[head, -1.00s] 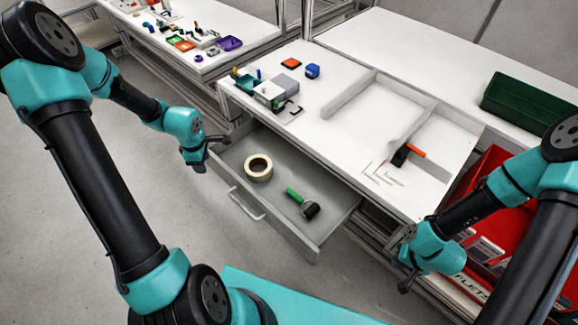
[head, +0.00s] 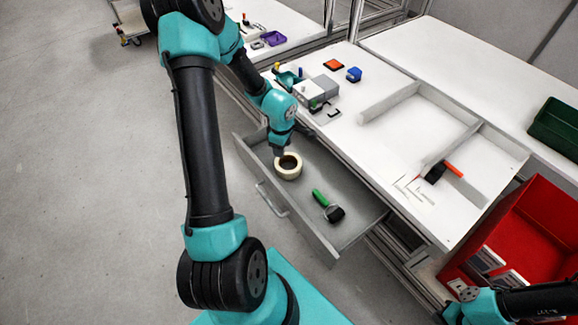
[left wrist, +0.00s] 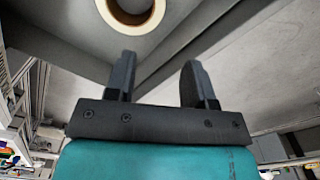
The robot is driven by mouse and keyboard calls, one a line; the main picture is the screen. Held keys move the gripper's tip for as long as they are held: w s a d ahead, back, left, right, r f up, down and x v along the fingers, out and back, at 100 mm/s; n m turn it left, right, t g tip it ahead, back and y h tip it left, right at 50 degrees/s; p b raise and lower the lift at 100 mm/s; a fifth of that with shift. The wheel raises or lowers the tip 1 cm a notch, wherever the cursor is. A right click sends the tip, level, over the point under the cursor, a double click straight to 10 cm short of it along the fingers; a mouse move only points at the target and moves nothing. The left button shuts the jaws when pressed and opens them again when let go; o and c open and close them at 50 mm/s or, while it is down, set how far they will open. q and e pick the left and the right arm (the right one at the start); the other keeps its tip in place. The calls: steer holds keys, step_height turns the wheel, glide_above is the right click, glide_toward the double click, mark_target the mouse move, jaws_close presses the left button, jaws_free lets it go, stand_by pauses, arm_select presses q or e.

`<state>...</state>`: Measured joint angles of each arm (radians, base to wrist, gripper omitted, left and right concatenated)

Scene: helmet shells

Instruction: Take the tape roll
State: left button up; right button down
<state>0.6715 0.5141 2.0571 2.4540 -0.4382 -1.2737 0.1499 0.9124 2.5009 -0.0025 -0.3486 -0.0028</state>
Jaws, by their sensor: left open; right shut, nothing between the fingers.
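The cream tape roll (head: 288,175) with a brown inner core lies flat in the open grey drawer, toward its left end. It also shows at the top of the left wrist view (left wrist: 128,30), cut off by the frame edge. My left gripper is above the drawer by the roll; its fingers (left wrist: 158,78) are apart in the left wrist view, with nothing between them. In the head view its fingers are mostly hidden by its own wrist. My right gripper (head: 443,314) is shut and empty at the bottom edge, far right of the roll.
A green-handled roller (head: 328,207) lies in the drawer (head: 318,243), right of the tape. The white worktop (head: 375,150) above holds small parts, dividers and an orange-handled tool (head: 438,172). A red bin (head: 535,235) stands at right.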

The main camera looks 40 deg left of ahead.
mark_target(283, 171)
arm_select(q)
step_height(283, 171, down, 11)
steer(key=shift+f, duration=0.1)
stand_by(0.4)
steer(key=shift+w+f, duration=0.1)
steer(key=shift+f, duration=2.45)
steer(key=shift+c, duration=0.2)
jaws_close()
